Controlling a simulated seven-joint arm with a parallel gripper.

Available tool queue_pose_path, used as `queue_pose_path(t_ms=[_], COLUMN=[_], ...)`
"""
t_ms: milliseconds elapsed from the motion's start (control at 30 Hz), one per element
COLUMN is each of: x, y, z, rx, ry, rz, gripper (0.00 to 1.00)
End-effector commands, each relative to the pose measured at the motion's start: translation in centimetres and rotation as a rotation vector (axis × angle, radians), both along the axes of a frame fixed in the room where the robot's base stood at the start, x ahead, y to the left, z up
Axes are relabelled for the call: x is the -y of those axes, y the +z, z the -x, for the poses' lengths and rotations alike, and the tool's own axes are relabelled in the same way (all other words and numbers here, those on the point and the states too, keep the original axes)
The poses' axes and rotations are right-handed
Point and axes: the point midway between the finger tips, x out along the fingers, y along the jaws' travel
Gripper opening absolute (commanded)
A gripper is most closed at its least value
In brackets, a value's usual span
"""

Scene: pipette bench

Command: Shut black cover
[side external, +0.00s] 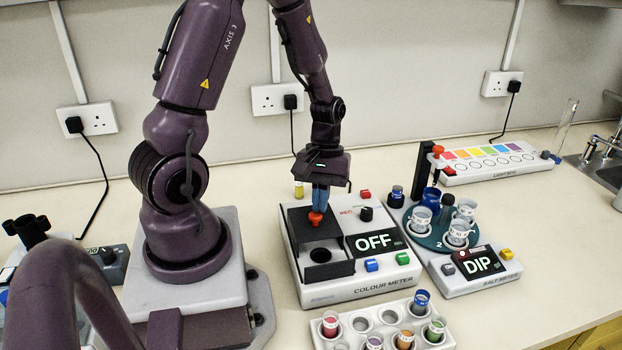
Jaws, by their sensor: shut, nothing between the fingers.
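The black cover (297,221) is on the white colour meter (343,294), at the back of its black bay. A round dark well (320,256) shows uncovered in front of it. An orange-red knob (316,219) stands on the cover. My gripper (319,208) points down with its blue fingers shut and empty, directly above or just behind the knob. I cannot tell whether the fingertips touch it. The meter's display (377,242) reads OFF.
The salt meter (474,274), reading DIP and carrying beakers, stands close on the right. A light box (492,172) is at the back right. Bare bench lies at the far right front.

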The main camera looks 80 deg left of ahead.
Motion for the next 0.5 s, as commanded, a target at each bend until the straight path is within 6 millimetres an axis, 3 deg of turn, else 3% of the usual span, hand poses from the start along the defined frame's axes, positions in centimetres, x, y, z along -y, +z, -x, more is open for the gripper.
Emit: queue_pose_path(t_ms=[100, 200, 500], x=[3.0, 4.5, 5.2], y=[0.0, 0.0, 0.0], z=[0.0, 0.1, 0.1], rx=[0.0, 0.0, -0.001], ry=[-0.004, -0.002, 0.003], rz=[0.0, 0.0, 0.0], gripper=[0.0, 0.0, 0.0])
